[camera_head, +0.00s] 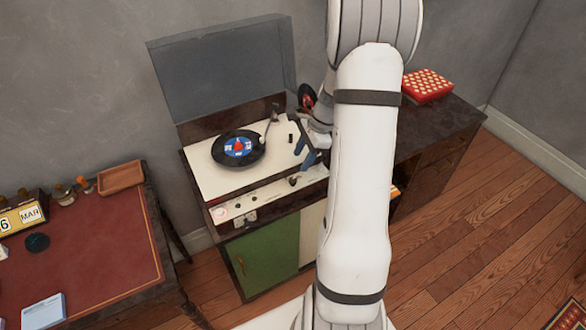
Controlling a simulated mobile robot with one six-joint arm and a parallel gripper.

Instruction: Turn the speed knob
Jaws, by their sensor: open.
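A record player with a cream deck (208,182) and a raised clear lid (222,68) stands against the wall. A black record (227,160) with a blue and red label lies on its left part. The front panel (268,195) has small dark knobs, one at its right (292,181) and another at its left (238,201). I cannot tell which control is the speed knob. My gripper (304,153), with dark blue fingers, is open over the deck's right edge, behind and above the right panel knob. My arm hides the player's right end.
The tonearm (271,128) stands near the record, left of my gripper. A red and white box (427,85) sits on the dark cabinet (459,115) at right. A desk (100,240) with a wooden tray (121,177) is at left. The wooden floor (470,235) at right is mostly clear.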

